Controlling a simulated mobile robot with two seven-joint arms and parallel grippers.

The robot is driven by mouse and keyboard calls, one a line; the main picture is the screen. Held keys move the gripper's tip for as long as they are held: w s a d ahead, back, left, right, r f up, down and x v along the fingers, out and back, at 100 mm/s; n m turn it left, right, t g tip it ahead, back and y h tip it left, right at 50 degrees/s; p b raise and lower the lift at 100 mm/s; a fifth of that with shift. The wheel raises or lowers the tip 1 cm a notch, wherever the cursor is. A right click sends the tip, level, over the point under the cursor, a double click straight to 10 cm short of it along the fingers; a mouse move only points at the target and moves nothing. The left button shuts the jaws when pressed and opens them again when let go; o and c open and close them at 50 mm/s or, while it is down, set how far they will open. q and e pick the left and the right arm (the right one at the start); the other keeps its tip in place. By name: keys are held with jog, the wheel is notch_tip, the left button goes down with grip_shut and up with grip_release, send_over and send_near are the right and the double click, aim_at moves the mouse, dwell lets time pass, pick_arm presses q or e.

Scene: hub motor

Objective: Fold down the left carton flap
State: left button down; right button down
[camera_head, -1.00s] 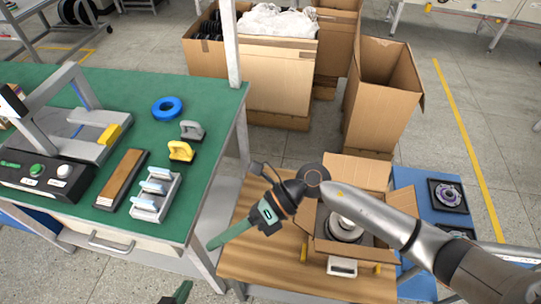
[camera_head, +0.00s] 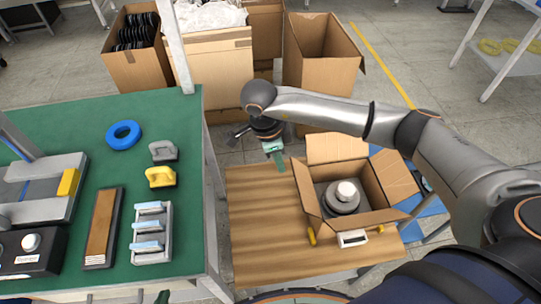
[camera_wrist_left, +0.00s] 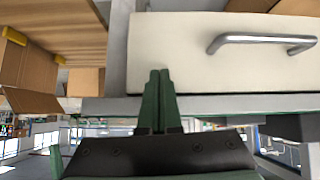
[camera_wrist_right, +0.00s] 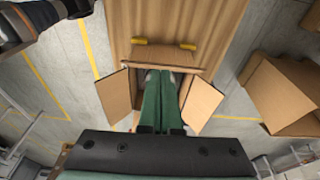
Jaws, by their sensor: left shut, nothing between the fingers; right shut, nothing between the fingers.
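The open carton (camera_head: 368,207) stands on the wooden table with a grey round hub motor (camera_head: 342,196) inside. Its left flap (camera_head: 306,188) stands up along the left side, tilted a little outward. The back flap (camera_head: 337,148) is up and the right flap (camera_head: 394,178) leans outward. My right gripper (camera_head: 280,164) is shut and empty, pointing down just left of the left flap's far end, apparently apart from it. In the right wrist view its fingers (camera_wrist_right: 160,80) cover part of the carton. My left gripper (camera_head: 163,297) barely shows; its shut, empty fingers (camera_wrist_left: 158,75) face a drawer front.
The wooden table (camera_head: 262,225) is clear left of the carton. The green workbench (camera_head: 100,165) with tools is on the left. Large cartons (camera_head: 322,62) stand behind.

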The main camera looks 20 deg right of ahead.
jog(key=b, duration=0.8)
send_near(304, 186)
jog(key=w+a+f, duration=0.1)
jog(key=a+f, duration=0.4)
jog(key=f, duration=0.1)
jog(key=shift+w+d+f+h, duration=0.1)
jog(key=shift+f+h, duration=0.1)
jog(key=shift+h, duration=0.1)
jog(key=shift+d, duration=0.1)
jog(key=shift+s+d+p, duration=0.15)
jog(key=shift+s+d, duration=0.1)
jog(key=shift+d, duration=0.7)
jog(key=shift+s+d+p, duration=0.1)
jog(key=shift+s+d, duration=0.2)
jog(key=shift+d, duration=0.65)
jog(key=shift+s+d+p, duration=0.15)
jog(key=shift+s+d, duration=0.1)
jog(key=shift+d, duration=0.7)
jog(key=s+d, duration=0.2)
jog(key=d, duration=0.8)
jog(key=shift+s+d, duration=0.4)
jog(key=shift+b, duration=0.3)
